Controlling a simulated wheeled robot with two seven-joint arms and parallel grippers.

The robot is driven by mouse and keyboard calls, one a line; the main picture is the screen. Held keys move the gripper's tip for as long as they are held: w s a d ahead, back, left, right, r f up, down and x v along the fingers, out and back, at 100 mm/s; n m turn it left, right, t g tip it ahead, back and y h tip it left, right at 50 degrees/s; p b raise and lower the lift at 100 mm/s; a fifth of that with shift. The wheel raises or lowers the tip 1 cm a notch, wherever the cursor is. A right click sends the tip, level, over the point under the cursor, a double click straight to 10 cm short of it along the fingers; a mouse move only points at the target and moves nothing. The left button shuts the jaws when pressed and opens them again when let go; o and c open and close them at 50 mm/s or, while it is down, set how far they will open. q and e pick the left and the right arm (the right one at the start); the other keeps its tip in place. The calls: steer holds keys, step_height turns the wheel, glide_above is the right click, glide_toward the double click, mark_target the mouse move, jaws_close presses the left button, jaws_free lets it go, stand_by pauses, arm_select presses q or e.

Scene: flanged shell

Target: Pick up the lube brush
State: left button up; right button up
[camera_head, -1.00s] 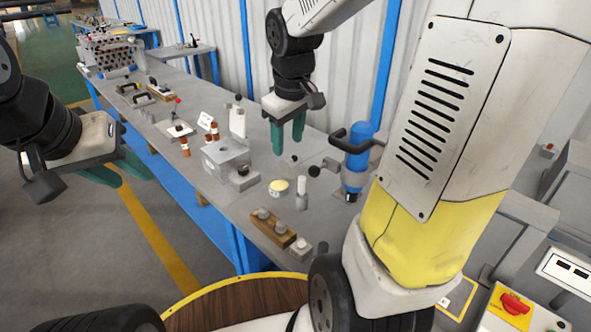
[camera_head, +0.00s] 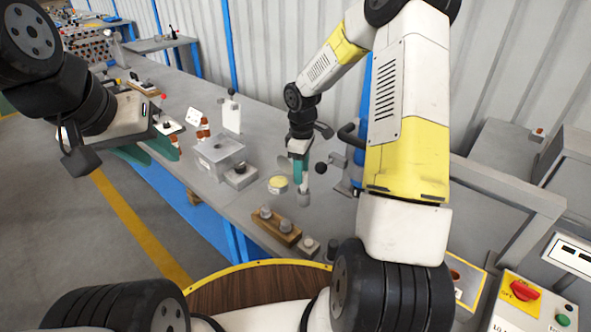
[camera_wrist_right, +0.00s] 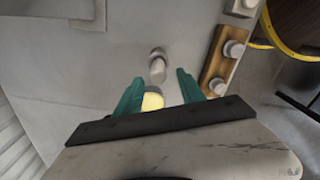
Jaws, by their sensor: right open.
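A small upright pale cylinder, which looks like the lube brush in its grey holder (camera_head: 303,198), stands on the workbench; its upper part is hidden behind my right gripper (camera_head: 299,180). In the right wrist view the pale cylinder (camera_wrist_right: 158,69) lies just beyond the gap between the open, empty green fingers of my right gripper (camera_wrist_right: 160,80). I cannot tell whether they touch it. My left gripper (camera_head: 147,152) hangs at the bench's left edge, its fingers apart and empty.
A yellow-topped tin (camera_head: 278,184) stands close beside the cylinder. A wooden block with grey knobs (camera_head: 276,226) lies nearer the front edge. A grey metal box (camera_head: 218,155) is to the left, and a blue upright device (camera_head: 359,150) is to the right.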

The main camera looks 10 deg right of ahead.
mark_target(304, 181)
steer(key=f, duration=0.4)
steer(key=shift+s+d+f, duration=0.1)
steer(key=shift+s+d, duration=0.05)
steer(key=shift+d, duration=0.25)
steer(key=shift+c, duration=0.5)
jaws_close()
